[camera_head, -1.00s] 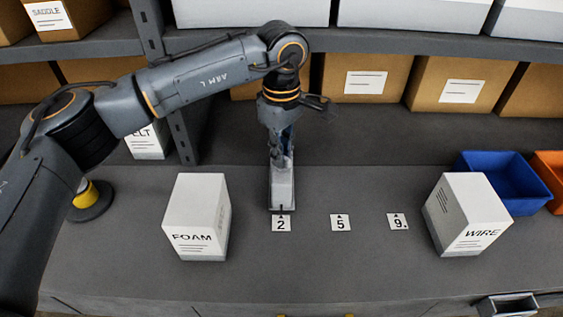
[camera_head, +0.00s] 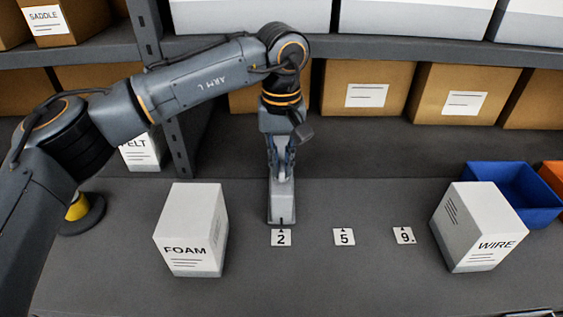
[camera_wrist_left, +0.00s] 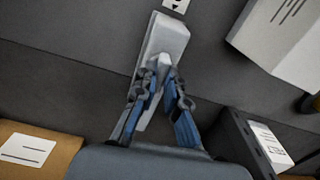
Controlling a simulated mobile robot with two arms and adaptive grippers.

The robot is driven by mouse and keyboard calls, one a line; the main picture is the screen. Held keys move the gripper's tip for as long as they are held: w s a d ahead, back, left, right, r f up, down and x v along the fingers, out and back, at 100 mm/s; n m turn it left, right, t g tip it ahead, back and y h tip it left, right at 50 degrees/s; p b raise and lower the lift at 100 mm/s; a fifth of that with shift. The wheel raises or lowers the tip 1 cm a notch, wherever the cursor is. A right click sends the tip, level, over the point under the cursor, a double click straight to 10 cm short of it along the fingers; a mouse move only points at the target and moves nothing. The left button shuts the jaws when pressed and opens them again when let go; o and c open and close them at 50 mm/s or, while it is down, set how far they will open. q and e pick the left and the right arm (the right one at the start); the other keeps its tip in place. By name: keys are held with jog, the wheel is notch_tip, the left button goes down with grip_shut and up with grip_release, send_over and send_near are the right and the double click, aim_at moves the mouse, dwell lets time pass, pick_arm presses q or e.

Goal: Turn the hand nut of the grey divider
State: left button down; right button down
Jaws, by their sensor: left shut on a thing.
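The grey divider (camera_head: 282,208) stands on the bench behind the number 2 tag. It also shows in the left wrist view as a long pale grey block (camera_wrist_left: 166,38). My left gripper (camera_head: 281,176) points down over the back part of the divider. Its two blue-sided fingers (camera_wrist_left: 164,88) are shut on the pale hand nut (camera_wrist_left: 163,66), which rises from the divider and is partly covered by the fingers. My right gripper is not in view.
Number tags 2 (camera_head: 281,237), 5 (camera_head: 344,236) and 9 (camera_head: 404,235) lie in a row. A FOAM box (camera_head: 190,232) stands left of the divider, a WIRE box (camera_head: 478,225) far right, before a blue bin (camera_head: 520,195). Shelves with cartons (camera_head: 378,92) stand behind.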

aim_at(281, 164)
pick_arm(q)
jog(key=shift+r+m, duration=0.1)
jog(key=shift+m, duration=0.3)
jog(key=c, duration=1.4)
grip_release()
notch_tip(281, 164, up, 12)
